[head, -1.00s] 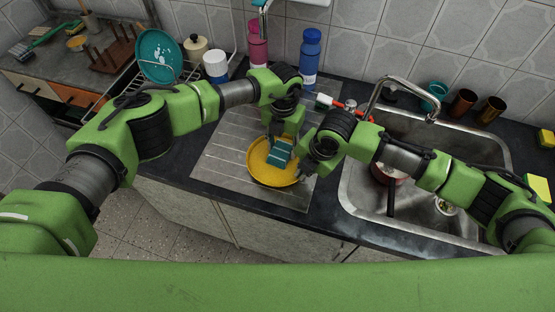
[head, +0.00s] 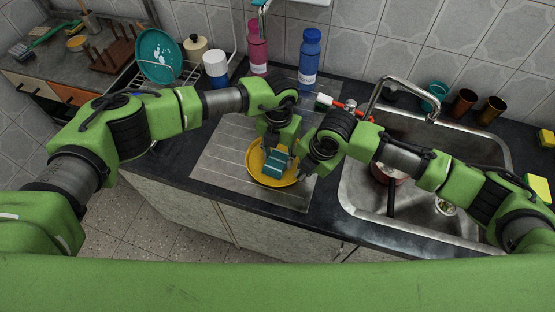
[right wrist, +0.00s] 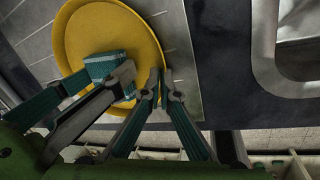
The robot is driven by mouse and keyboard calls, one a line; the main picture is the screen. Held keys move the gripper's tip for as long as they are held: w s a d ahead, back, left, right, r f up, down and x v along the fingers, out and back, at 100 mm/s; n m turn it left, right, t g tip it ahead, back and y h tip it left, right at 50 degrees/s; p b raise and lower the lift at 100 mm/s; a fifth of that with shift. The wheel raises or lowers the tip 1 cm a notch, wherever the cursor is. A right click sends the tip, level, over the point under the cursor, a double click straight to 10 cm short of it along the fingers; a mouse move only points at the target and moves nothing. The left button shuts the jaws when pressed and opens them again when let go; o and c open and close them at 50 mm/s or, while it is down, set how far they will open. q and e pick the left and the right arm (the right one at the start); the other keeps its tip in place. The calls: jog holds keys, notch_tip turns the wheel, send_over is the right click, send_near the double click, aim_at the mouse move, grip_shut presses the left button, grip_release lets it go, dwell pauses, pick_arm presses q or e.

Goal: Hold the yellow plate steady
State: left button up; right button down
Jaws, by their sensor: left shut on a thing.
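The yellow plate (head: 258,171) lies on the steel drainboard left of the sink. It also shows in the right wrist view (right wrist: 85,35). My left gripper (head: 277,150) is shut on a teal sponge (head: 277,164) and holds it down over the plate's middle, seemingly touching it. The sponge shows in the right wrist view (right wrist: 104,66) beside the left gripper's fingers. My right gripper (right wrist: 164,80) is at the plate's right rim, one finger on each side, and looks shut on the rim. In the head view its fingertips are mostly hidden behind its wrist.
The steel sink (head: 352,195) lies right of the drainboard, with a tap (head: 405,92) over it and a dark-handled pan (head: 391,195) inside. A blue bottle (head: 309,60), a pink bottle (head: 257,50) and a rack with a teal plate (head: 150,45) stand behind and left.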

pick_arm(q)
jog(key=shift+r, duration=3.55)
pick_arm(e)
jog(key=c, duration=2.2)
grip_release()
